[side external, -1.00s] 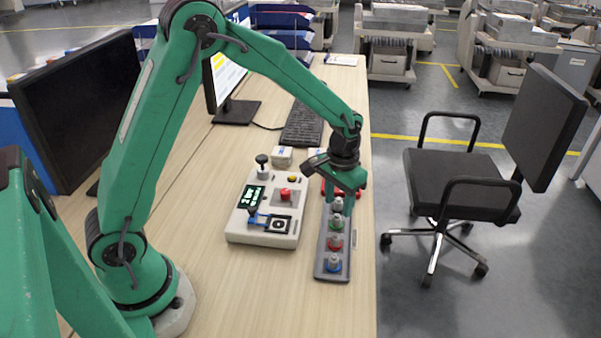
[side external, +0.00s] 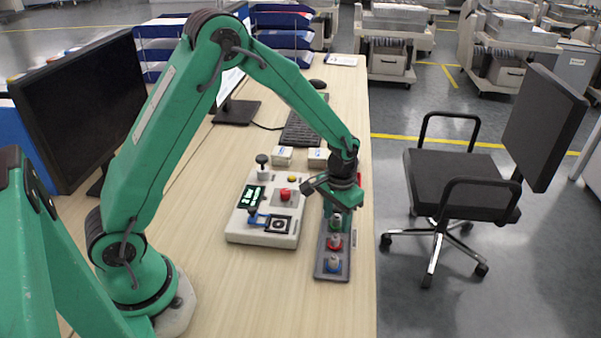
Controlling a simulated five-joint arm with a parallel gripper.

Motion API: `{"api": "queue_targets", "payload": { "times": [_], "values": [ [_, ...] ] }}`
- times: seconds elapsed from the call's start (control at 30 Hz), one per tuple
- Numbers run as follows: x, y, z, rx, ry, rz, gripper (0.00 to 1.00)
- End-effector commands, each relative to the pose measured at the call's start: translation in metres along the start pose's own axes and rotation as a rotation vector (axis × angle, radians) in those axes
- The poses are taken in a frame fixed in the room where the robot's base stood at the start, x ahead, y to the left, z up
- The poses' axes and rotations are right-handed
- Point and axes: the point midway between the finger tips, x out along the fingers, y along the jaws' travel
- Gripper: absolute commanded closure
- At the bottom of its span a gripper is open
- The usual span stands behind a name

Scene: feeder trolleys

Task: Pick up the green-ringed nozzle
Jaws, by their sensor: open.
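The green-ringed nozzle (side external: 335,224) stands upright in a dark grey rack (side external: 322,268) near the right edge of the desk. My gripper (side external: 338,214) points down, open, with its fingertips low at this nozzle. The fingers partly cover the nozzle, and I cannot tell whether they touch it. A red-ringed nozzle (side external: 334,242) and a blue-ringed nozzle (side external: 334,264) stand in the same rack, nearer the camera. The far end of the rack is hidden behind my gripper.
A white control box (side external: 238,230) with a red button and a small joystick sits left of the rack. Two small boxes (side external: 282,156) (side external: 318,158) and a keyboard (side external: 302,125) lie behind. An office chair (side external: 460,184) stands right of the desk. The front desk area is clear.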

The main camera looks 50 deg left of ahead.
Motion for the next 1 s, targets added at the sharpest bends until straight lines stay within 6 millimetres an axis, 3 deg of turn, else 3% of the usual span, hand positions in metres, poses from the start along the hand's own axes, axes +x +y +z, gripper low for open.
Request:
{"api": "queue_targets", "payload": {
  "times": [0.27, 0.5, 1.0],
  "values": [
    [-0.0003, 0.0001, 0.0, 0.0, 0.0, 0.0, 0.55],
    [-0.0004, 0.0, 0.0, 0.0, 0.0, 0.0, 1.0],
    [-0.0081, 0.0001, -0.0004, 0.0, 0.001, 0.0, 1.0]
  ]
}}
